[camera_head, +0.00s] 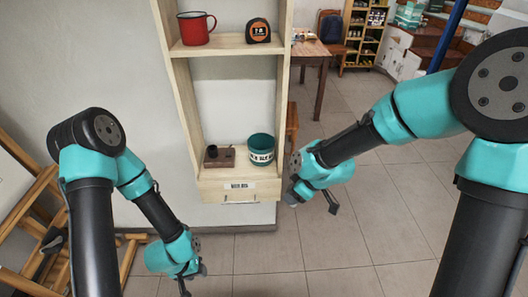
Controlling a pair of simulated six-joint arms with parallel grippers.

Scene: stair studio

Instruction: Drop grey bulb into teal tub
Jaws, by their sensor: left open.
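The teal tub (261,151) stands upright on the lower shelf, at its right side, with a pale label on its front. I cannot make out a grey bulb for certain. A small dark rounded piece (212,151) sits on a brown wooden block (219,160) left of the tub, too small to identify. My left gripper (192,280) is open at the bottom, below and left of the shelf unit, well apart from the tub. My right gripper (314,200) hangs just right of the drawer, below the tub; its finger gap is unclear.
The narrow wooden shelf unit (180,95) has a red mug (196,28) and a black-and-orange tape measure (258,31) on its upper shelf. A labelled drawer (240,188) lies below. A wooden frame (28,235) stands left. Open tiled floor (300,255) lies below.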

